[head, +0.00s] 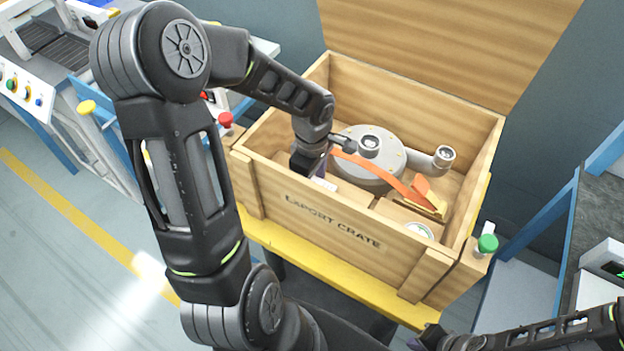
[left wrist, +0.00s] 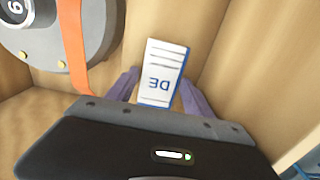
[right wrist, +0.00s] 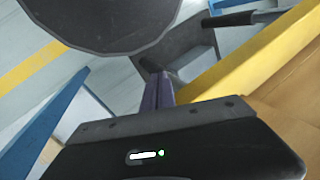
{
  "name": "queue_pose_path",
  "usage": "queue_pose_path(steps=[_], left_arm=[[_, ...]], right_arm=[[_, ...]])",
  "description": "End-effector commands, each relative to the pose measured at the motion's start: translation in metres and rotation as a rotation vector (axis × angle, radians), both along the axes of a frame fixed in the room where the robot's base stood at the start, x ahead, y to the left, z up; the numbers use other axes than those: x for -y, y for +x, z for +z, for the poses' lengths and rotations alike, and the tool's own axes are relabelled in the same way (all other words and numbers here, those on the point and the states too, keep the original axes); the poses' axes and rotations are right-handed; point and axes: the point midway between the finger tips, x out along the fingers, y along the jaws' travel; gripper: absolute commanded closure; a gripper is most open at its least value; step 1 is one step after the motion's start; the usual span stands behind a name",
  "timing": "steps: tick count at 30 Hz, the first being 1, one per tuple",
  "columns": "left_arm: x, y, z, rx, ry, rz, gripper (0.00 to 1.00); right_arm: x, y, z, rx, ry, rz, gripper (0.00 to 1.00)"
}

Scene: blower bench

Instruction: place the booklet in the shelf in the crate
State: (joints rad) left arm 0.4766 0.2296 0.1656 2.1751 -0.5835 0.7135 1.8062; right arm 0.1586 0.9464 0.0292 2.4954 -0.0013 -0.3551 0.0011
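The booklet (left wrist: 162,75), a white card with dark lines, the letters "DE" and blue edges, shows between the fingers of my left gripper (left wrist: 160,78) in the left wrist view. Those fingers are spread, one on each side of it; I cannot tell whether either touches it. In the head view my left gripper (head: 308,162) is inside the open crate (head: 300,205), at its left side. A small white part of the booklet (head: 324,184) shows beside it. The shelf is hard to make out behind the arm. My right gripper (right wrist: 160,85) is shut and empty, outside the crate.
A grey blower (head: 375,165) with an orange strap (head: 385,174) lies in the crate to the right of my left gripper. The crate's raised lid (head: 440,40) stands behind. A green knob (head: 487,243) and a red knob (head: 225,119) flank the crate.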

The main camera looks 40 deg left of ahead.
Motion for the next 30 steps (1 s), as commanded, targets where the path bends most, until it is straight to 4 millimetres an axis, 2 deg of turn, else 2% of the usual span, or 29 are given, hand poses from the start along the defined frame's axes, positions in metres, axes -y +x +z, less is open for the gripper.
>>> queue_pose_path(steps=[4,11,15,17,23,30], left_arm=[[0.000,0.000,0.000,0.000,0.000,0.000,0.28],[0.000,0.000,0.001,0.000,0.000,0.000,0.28],[0.000,0.000,0.006,-0.001,0.000,0.000,0.28],[0.000,0.001,0.010,0.003,0.001,0.001,0.28],[-0.001,0.001,0.043,0.005,0.003,0.000,0.28],[-0.001,0.001,0.094,0.006,0.003,0.000,0.28]], right_arm=[[0.000,0.000,0.000,0.000,0.000,0.000,1.00],[0.000,0.000,0.001,0.000,0.000,0.000,1.00],[0.000,0.000,0.007,0.000,0.000,0.000,1.00],[0.000,0.000,0.004,0.000,0.000,0.000,1.00],[0.000,0.000,0.004,0.000,0.000,0.000,1.00],[0.000,0.000,0.003,0.000,0.000,0.000,1.00]])
